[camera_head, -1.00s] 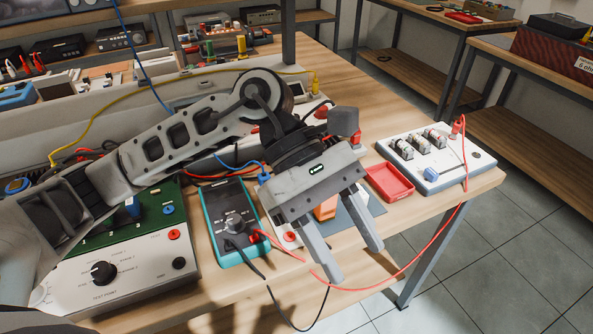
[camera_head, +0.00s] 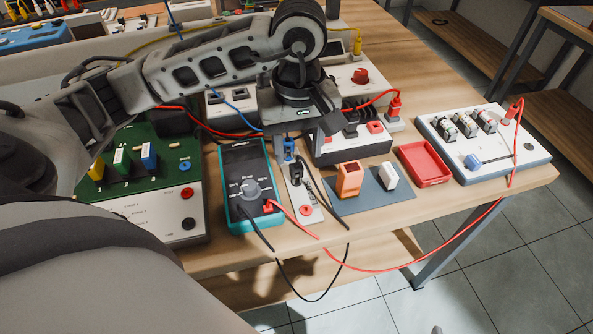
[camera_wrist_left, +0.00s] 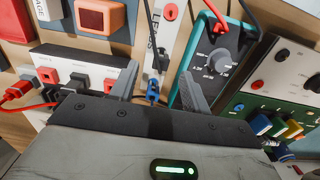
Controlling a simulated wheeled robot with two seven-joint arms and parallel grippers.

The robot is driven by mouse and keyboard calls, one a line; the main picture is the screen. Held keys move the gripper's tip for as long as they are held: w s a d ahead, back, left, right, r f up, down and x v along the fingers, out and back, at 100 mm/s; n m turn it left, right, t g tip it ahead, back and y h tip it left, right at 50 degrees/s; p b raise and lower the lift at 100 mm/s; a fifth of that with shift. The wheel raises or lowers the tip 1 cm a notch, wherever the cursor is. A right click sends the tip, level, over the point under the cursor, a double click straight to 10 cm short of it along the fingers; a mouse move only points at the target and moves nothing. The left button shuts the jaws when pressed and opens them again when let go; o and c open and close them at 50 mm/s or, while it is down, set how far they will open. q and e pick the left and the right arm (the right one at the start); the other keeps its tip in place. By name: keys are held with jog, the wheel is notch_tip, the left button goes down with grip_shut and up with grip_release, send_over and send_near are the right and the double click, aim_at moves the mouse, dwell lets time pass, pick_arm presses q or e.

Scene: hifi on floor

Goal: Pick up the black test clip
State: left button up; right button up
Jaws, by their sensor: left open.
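A small black clip (camera_head: 297,173), which I take to be the black test clip, is at the upper part of a narrow white strip (camera_head: 310,212) between the multimeter and the grey mat. A black lead runs near it. In the left wrist view the black clip (camera_wrist_left: 161,60) shows beyond the fingertips, roughly between them. A blue plug (camera_wrist_left: 152,92) is nearer, also between the fingers. My left gripper (camera_head: 300,148) is open and empty, pointing down over the far end of the strip; it also shows in the left wrist view (camera_wrist_left: 158,86). My right gripper is out of view.
A teal multimeter (camera_head: 250,187) stands left of the strip. An orange block (camera_head: 349,180) and a white block (camera_head: 388,176) sit on a grey mat (camera_head: 370,200) to the right. A red tray (camera_head: 424,164) lies beyond. Red and black leads hang over the table's front edge.

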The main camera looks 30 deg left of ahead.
aim_at(297, 165)
pick_arm(q)
jog(key=f, duration=0.2)
jog(key=f+p, duration=0.1)
jog(key=f, duration=0.2)
jog(key=shift+a+f, duration=0.2)
jog(key=shift+f, duration=0.1)
jog(key=shift+c, duration=0.4)
jog(key=c, duration=0.8)
